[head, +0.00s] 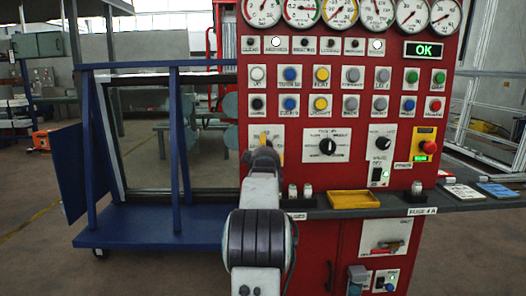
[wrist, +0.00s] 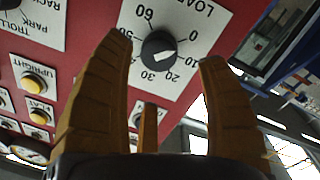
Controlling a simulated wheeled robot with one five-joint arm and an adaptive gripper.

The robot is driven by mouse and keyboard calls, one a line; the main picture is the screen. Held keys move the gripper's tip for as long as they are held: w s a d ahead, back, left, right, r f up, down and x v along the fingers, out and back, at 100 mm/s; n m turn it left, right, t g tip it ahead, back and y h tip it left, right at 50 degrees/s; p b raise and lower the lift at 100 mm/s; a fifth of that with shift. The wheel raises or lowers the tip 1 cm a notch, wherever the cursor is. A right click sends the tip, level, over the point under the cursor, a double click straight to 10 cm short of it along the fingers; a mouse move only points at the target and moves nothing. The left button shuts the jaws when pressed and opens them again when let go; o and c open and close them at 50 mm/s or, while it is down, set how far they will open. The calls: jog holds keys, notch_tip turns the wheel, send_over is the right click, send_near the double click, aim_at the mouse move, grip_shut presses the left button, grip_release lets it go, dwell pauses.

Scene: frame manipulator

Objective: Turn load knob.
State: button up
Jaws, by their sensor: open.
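The load knob (wrist: 158,50) is a round black knob with a white mark, on a white dial plate (wrist: 190,25) lettered LOAD with a number scale. In the wrist view it lies between and beyond the two yellow fingers of my gripper (wrist: 165,50). The fingers are apart with nothing held, one on each side of the knob. I cannot tell how deep the tips reach around it. In the head view my gripper (head: 264,137) is in front of the leftmost dial plate (head: 278,152), and its knob is hidden behind my gripper and arm.
The red panel (head: 307,88) carries gauges, rows of buttons, another black knob (head: 327,146) to the right and a red emergency button (head: 429,147). A grey ledge with a yellow tray (head: 353,200) juts out below. A blue wheeled frame (head: 150,228) stands at left.

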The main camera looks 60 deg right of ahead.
jog(key=shift+x, duration=2.55)
jog(key=shift+c, duration=0.2)
